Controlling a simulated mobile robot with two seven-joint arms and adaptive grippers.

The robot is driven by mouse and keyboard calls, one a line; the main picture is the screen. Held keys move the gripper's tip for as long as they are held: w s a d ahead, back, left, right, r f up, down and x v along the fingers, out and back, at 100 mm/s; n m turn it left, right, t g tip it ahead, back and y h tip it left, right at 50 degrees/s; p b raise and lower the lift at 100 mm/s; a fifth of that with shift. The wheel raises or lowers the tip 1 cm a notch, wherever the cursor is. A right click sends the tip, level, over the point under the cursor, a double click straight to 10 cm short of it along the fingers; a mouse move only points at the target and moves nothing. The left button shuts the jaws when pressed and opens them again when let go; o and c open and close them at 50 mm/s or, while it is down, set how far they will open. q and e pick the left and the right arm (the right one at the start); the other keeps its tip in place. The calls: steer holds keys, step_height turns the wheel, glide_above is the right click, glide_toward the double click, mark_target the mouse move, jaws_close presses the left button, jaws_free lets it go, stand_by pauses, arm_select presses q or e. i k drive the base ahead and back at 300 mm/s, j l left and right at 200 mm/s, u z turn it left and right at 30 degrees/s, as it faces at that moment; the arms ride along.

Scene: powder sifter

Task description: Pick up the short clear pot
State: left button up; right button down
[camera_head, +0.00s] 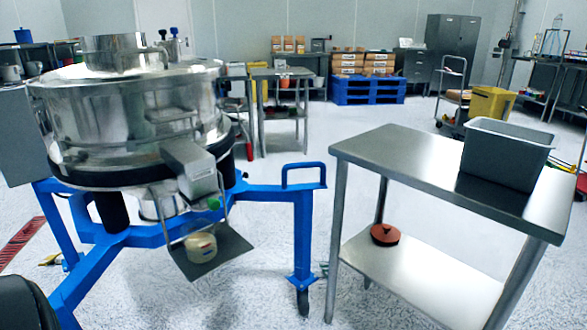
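A short, squat pot (201,247) stands upright on a small dark hanging tray (232,257) under the sifter's outlet. It looks clear, with pale cream contents or a cream band; the detail is too small to tell. The steel sifter (125,125) sits above it on a blue wheeled frame (270,190). Neither of my grippers shows in this view, so I cannot see their state.
A steel table (400,155) at right bears a grey bin (505,155); a reddish-brown round lidded thing (385,234) sits on its lower shelf. The blue frame's post and handle (304,175) stand between pot and table. Open floor lies in front.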

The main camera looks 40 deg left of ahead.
mark_target(198, 236)
steer(key=u, duration=1.75)
